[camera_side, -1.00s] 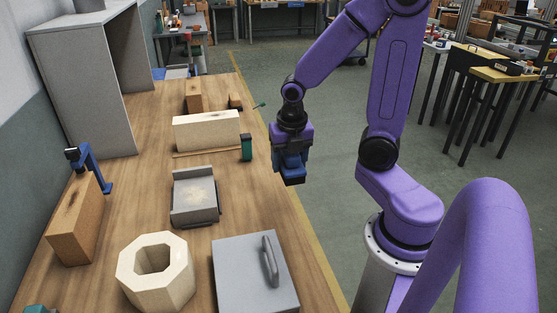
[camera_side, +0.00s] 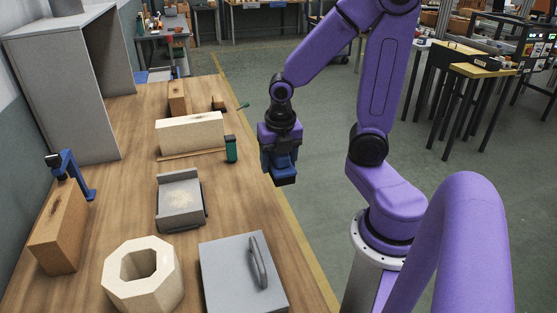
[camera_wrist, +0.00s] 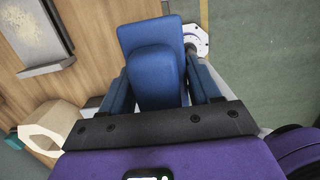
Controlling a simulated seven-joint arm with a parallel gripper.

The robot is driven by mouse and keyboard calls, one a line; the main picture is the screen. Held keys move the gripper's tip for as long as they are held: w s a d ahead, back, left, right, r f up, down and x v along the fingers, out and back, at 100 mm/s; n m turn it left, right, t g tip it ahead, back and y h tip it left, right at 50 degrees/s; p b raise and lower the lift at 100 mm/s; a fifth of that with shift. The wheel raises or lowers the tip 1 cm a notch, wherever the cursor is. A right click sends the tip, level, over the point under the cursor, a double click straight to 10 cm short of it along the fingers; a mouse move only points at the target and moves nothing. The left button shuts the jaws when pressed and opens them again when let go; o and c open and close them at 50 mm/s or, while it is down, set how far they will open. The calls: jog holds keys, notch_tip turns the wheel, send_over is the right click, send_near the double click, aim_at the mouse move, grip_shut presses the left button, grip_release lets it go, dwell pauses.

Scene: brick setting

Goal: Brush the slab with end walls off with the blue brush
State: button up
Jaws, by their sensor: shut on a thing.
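The slab with end walls (camera_side: 181,201) is a grey piece on the wooden table, with pale tan specks scattered on its flat middle. Part of it also shows at the upper left of the wrist view (camera_wrist: 33,33). My gripper (camera_side: 283,166) is shut on the blue brush (camera_wrist: 155,75) and holds it in the air at the table's right edge, to the right of the slab and apart from it. In the wrist view the brush's blue body fills the space between the fingers. Its bristles are hard to make out in the side view.
A pale octagonal ring (camera_side: 144,275) and a grey plate with a handle (camera_side: 240,277) stand nearer the camera. A cream block (camera_side: 191,134) and a green item (camera_side: 231,149) lie beyond the slab. A brown block with a blue clamp (camera_side: 58,228) stands left.

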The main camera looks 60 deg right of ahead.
jog(key=w+a, duration=0.4)
jog(key=w, duration=0.4)
jog(key=w+a, duration=0.3)
jog(key=w, duration=0.4)
send_near(164, 198)
jog(key=shift+s+a+f, duration=0.1)
jog(key=shift+s+f, duration=0.1)
jog(key=shift+f, duration=0.95)
jog(key=shift+s+a+f, duration=0.1)
jog(key=shift+s+f, duration=0.1)
jog(key=shift+f, duration=0.95)
jog(key=shift+s+d+f, duration=0.2)
jog(key=shift+f, duration=0.25)
jog(key=shift+s+d+f, duration=0.2)
jog(key=shift+d+f, duration=0.05)
jog(key=shift+f, duration=0.15)
jog(key=shift+s+d, duration=2.4)
jog(key=shift+s, duration=0.05)
jog(key=shift+w+a, duration=2.8)
jog(key=shift+w, duration=0.25)
jog(key=shift+w+d, duration=0.25)
jog(key=shift+d, duration=0.4)
jog(key=shift+s+d, duration=2.65)
jog(key=shift+s, duration=0.1)
jog(key=shift+w+a, duration=2.75)
jog(key=shift+w+a+r, duration=0.15)
notch_tip(164, 198, up, 8)
